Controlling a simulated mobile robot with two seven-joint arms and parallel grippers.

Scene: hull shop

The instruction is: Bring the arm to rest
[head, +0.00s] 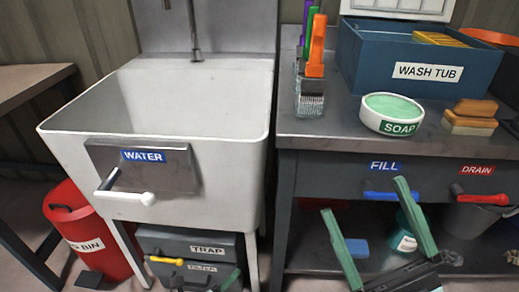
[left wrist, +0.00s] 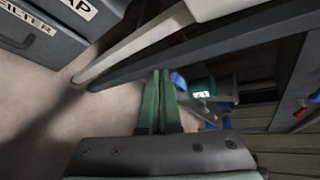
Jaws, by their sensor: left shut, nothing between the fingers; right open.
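My left gripper (head: 230,279) shows only as a green fingertip at the bottom edge of the head view, in front of the trap and filter box. In the left wrist view its two green fingers (left wrist: 160,74) lie together, shut and empty, above the floor and near the legs of the sink and bench. My right gripper (head: 364,196) is at the lower right of the head view, in front of the bench. Its two green fingers stand wide apart with nothing between them. Most of both arms is out of view.
The white sink (head: 210,150) has a water lever (head: 125,195). A box labelled TRAP (head: 180,242) stands below it, and a red bin (head: 90,225) at left. The bench front carries a blue fill lever (head: 385,196) and red drain lever (head: 480,198). Soap (head: 400,120) and brushes (head: 312,75) stand on top.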

